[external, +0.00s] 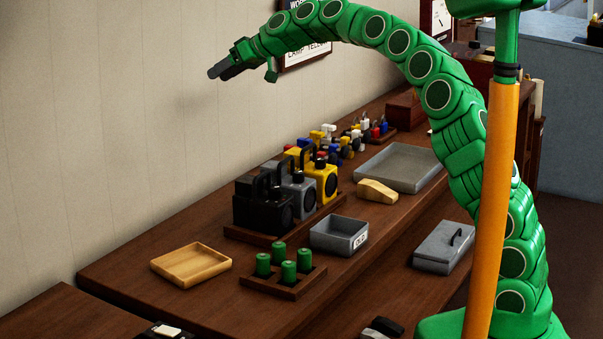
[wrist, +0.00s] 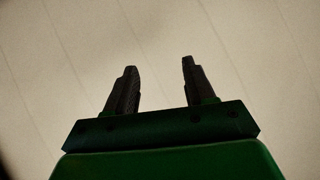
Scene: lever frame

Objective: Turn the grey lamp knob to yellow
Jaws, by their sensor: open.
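The grey lamp (external: 299,193) stands upright between a black lamp (external: 262,208) and a yellow lamp (external: 324,180) in a wooden rack on the counter. Its knob is too small to tell apart, and I cannot tell its setting. My gripper (external: 217,72) is high up near the wall, above and to the left of the lamps, well apart from them. In the wrist view my gripper (wrist: 158,78) is open, with nothing between its two fingers and only the pale wall beyond.
A wooden tray (external: 160,266), a rack of green cylinders (external: 290,272), a grey box (external: 350,249), a yellowish block (external: 377,191) and a large grey tray (external: 412,186) stand around the lamps. Small coloured items crowd behind them. A framed sign (external: 305,55) hangs behind my arm.

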